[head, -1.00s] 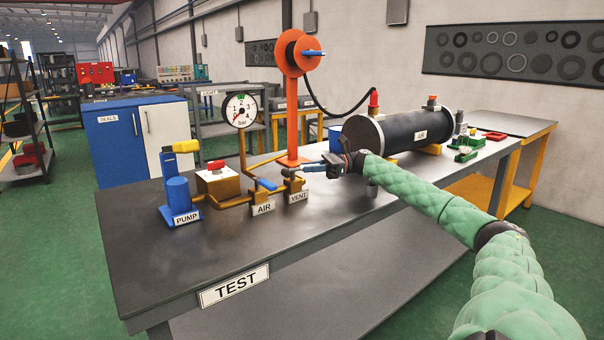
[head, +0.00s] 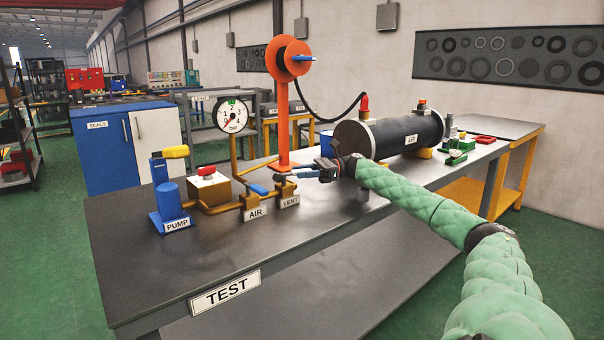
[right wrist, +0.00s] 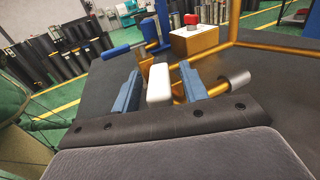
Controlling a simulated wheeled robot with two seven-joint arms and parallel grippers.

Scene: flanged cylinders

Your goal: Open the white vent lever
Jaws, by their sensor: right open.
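The white vent lever (right wrist: 159,84) shows in the right wrist view as a short white block, between the two blue fingers of my right gripper (right wrist: 160,72). The gripper is open, with a gap on each side of the lever. In the head view my right gripper (head: 305,172) reaches in from the right at the vent valve, above the VENT label (head: 289,201). There the gripper and the small scale make the lever hard to tell apart. My left gripper is not in view.
Left of the vent are the blue AIR lever (head: 257,189), the gauge (head: 231,115) and the blue pump (head: 170,200). An orange post (head: 283,125) stands behind. The black cylinder (head: 408,134) lies to the right. The bench front (head: 150,270) is clear.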

